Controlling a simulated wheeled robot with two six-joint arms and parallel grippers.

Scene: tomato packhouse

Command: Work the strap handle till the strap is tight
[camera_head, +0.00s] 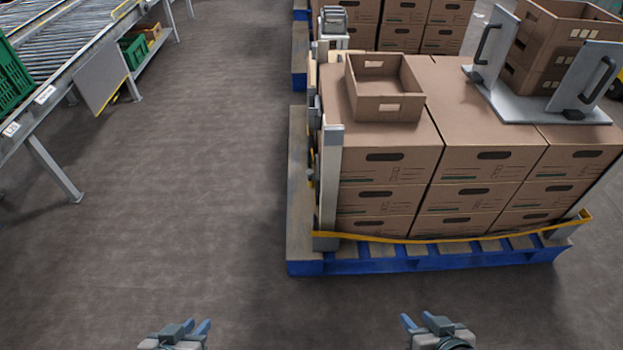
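A yellow strap (400,239) runs along the near side of a loaded pallet, low across the bottom boxes. It sags in a shallow curve between the corner posts. Small grey and yellow parts (311,174) show at the left side of the load; I cannot tell whether the strap handle is among them. My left gripper (196,327) is at the bottom of the view, left of the pallet, with its fingers apart and empty. My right gripper (417,321) is at the bottom, in front of the pallet, also open and empty. Both are clear of the strap.
Stacked brown boxes (388,172) fill the blue pallet (420,263), with a grey corner post (331,180) at its near left. An open carton (386,106) and a grey handled plate (540,108) sit on top. A roller conveyor (50,65) stands at left; the floor between is clear.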

